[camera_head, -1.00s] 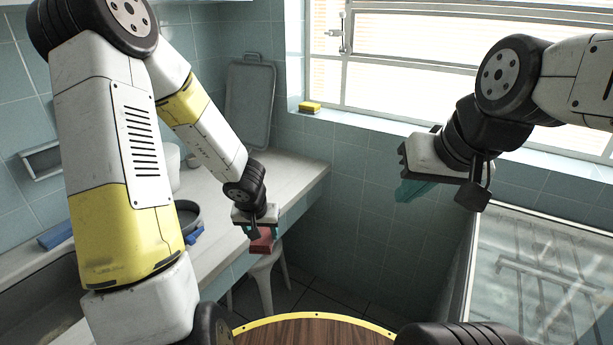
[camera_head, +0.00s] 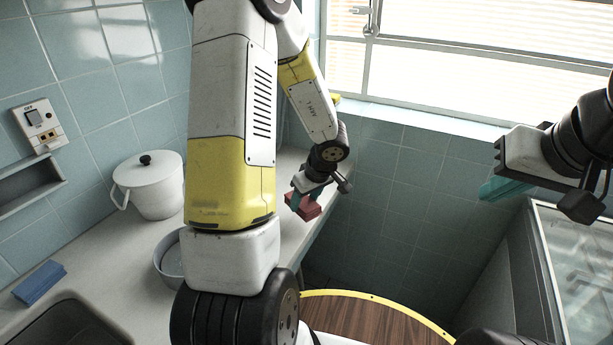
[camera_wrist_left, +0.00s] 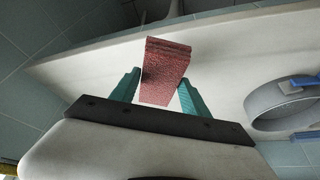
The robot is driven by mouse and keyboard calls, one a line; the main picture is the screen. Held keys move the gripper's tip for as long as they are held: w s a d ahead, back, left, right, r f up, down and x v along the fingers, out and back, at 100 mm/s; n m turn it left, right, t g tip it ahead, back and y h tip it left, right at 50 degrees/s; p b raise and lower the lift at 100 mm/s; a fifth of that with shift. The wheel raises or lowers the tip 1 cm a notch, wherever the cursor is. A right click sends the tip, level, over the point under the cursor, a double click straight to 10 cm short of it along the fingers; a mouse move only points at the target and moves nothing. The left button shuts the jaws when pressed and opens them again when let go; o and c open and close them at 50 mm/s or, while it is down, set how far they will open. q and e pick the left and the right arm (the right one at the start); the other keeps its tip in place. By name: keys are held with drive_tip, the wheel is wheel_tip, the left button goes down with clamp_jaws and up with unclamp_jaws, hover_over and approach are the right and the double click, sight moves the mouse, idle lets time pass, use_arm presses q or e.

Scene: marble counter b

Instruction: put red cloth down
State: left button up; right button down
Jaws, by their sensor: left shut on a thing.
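The red cloth (camera_head: 306,207) is a small folded block. My left gripper (camera_head: 303,199) is shut on it near the counter's front edge, in the middle of the head view. In the left wrist view the red cloth (camera_wrist_left: 165,72) sits between the teal fingers of the left gripper (camera_wrist_left: 160,92), with the pale counter (camera_wrist_left: 225,50) behind it. I cannot tell whether the cloth touches the counter. My right gripper (camera_head: 503,188) is at the right of the head view, away from the counter; its teal fingers show side-on, so its opening is unclear.
A white lidded pot (camera_head: 152,188) stands on the counter by the wall. A grey round pan (camera_head: 168,262) is partly hidden behind my left arm. A blue cloth (camera_head: 40,283) lies near the dark sink (camera_head: 70,325). Bare counter (camera_head: 110,255) shows between them. A glass-topped case (camera_head: 580,265) stands at right.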

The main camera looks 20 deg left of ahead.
use_arm(q)
drive_tip(key=shift+w+a+n, duration=0.25)
drive_tip(key=shift+a+n, duration=0.1)
drive_tip(key=shift+n, duration=0.05)
drive_tip(key=w+a, duration=0.2)
drive_tip(key=w, duration=0.2)
drive_tip(key=w+a+f, duration=0.1)
drive_tip(key=w+a, duration=0.2)
drive_tip(key=w, duration=0.1)
drive_tip(key=w+a, duration=0.3)
drive_tip(key=w, duration=0.1)
drive_tip(key=shift+w+a+f, duration=0.1)
drive_tip(key=shift+w+f, duration=0.1)
drive_tip(key=shift+w, duration=0.2)
drive_tip(key=shift+s+f, duration=0.1)
drive_tip(key=shift+f, duration=1.65)
drive_tip(key=shift+f, duration=0.15)
drive_tip(key=o, duration=1.2)
